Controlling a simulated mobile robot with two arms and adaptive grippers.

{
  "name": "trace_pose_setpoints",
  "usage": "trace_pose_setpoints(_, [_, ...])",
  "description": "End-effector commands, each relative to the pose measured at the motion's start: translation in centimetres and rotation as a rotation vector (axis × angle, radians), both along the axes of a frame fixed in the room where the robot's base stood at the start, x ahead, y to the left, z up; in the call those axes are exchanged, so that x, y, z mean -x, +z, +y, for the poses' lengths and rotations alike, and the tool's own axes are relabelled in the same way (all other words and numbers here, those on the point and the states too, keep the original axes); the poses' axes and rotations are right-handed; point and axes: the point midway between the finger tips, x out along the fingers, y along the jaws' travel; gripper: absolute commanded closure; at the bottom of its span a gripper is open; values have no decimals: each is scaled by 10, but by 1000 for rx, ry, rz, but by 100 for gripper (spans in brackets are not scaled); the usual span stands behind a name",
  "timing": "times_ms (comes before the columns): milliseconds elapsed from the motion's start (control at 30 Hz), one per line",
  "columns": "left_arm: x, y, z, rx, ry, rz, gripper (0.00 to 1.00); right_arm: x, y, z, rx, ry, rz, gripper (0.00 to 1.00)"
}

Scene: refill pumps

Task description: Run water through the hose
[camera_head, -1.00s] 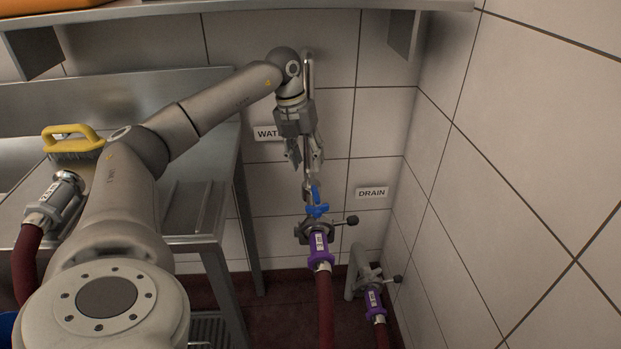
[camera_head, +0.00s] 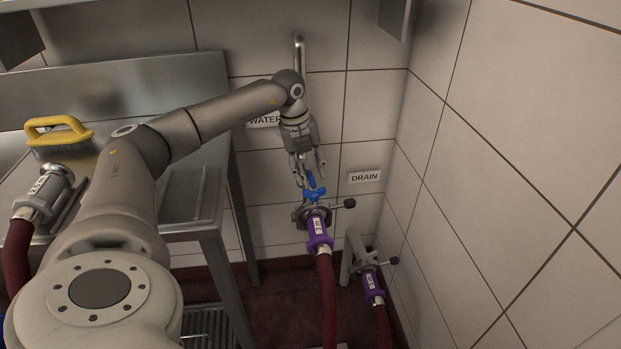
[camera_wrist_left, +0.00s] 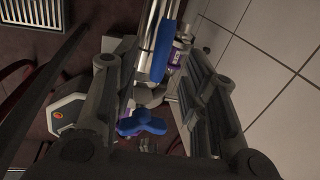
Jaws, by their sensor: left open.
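My left gripper (camera_head: 307,168) is open and points down just above the blue valve handle (camera_head: 314,193) on the water pipe. In the left wrist view the blue handle (camera_wrist_left: 142,122) and the blue lever (camera_wrist_left: 165,50) on the pipe lie between the open fingers (camera_wrist_left: 155,100); I cannot tell whether they touch. A dark red hose (camera_head: 326,290) with a purple collar (camera_head: 318,233) hangs coupled below the valve. A second purple-collared hose (camera_head: 373,285) is coupled to the drain pipe (camera_head: 352,252). The WATER label (camera_head: 264,121) is partly covered by my arm. My right gripper is not shown.
A metal bench (camera_head: 205,232) stands at the left. On it are a yellow brush (camera_head: 57,132) and the metal end of another red hose (camera_head: 45,190). The DRAIN label (camera_head: 364,176) is on the back wall. The tiled side wall (camera_head: 500,180) is close at the right.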

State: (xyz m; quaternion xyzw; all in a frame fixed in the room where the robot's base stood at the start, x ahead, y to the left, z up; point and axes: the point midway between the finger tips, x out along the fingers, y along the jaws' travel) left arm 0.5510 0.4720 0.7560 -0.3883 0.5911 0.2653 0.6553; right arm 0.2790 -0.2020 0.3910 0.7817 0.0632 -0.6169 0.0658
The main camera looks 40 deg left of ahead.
Motion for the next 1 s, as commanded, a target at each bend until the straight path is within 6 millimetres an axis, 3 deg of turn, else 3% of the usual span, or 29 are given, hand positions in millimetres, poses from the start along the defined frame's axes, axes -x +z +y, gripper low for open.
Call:
trace_pose_setpoints(200, [-4, -22, -3, 0, -1, 1, 60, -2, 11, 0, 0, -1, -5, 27])
trace_pose_setpoints(533, [-4, -25, -3, 1, -1, 0, 60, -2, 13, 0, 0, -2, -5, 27])
trace_pose_setpoints(833, [-4, -25, -3, 1, -1, 0, 98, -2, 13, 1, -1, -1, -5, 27])
trace_pose_setpoints(1000, [-4, -25, -3, 1, -1, 0, 100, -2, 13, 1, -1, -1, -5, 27])
